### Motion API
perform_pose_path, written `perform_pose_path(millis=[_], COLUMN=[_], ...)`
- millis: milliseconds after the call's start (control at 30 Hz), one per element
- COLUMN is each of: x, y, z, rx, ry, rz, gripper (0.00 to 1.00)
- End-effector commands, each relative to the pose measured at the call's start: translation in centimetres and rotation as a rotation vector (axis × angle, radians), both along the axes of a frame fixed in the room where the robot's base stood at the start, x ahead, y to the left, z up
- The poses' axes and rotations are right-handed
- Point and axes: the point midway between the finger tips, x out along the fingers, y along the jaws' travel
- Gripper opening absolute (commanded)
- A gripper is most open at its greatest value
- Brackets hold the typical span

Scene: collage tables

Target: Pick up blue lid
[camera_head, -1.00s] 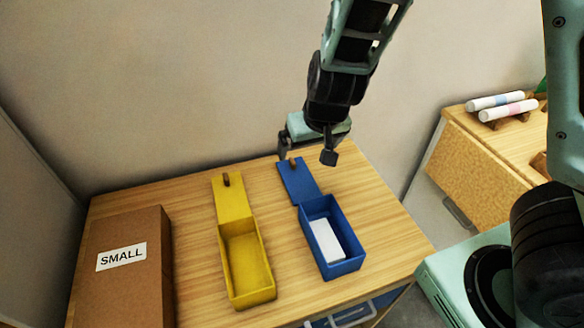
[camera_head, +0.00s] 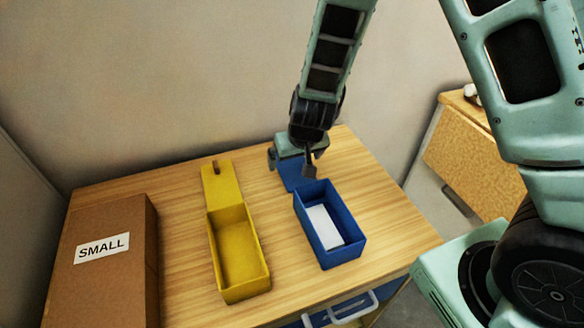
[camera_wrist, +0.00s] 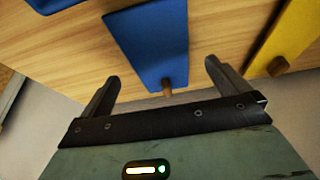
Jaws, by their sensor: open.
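The blue lid (camera_head: 293,172) lies flat on the wooden table behind the open blue box (camera_head: 330,250), which has a white block (camera_head: 322,226) inside. In the wrist view the blue lid (camera_wrist: 150,42) lies ahead of my jaws, with its small brown knob (camera_wrist: 167,88) near the gap between the fingertips. My gripper (camera_wrist: 158,80) is open and empty. In the head view my gripper (camera_head: 290,165) is over the lid's far part and hides the knob there. I cannot tell the exact height between the fingers and the lid.
A yellow box (camera_head: 240,255) and its yellow lid (camera_head: 221,183) with a knob stand to the left. A brown carton (camera_head: 105,270) marked SMALL is at the far left. The wall is close behind the table. Bare wood (camera_head: 385,215) shows at the right.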

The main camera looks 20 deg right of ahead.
Motion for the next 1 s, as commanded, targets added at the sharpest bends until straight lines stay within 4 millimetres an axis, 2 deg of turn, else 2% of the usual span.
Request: perform_pose_path(millis=[67, 233, 867, 967, 1000], x=[0.0, 0.8, 0.9, 0.9, 0.9], y=[-0.2, -0.1, -0.1, -0.1, -0.1], z=[-1.5, -3.0, -3.5, -3.5, -3.5], rx=[0.001, 0.0, 0.0, 0.0, 0.0], ry=[0.005, 0.002, 0.001, 0.0, 0.0], rz=[-0.003, -0.001, 0.001, 0.001, 0.001], gripper=[1.0, 1.0, 1.0, 0.75, 0.64])
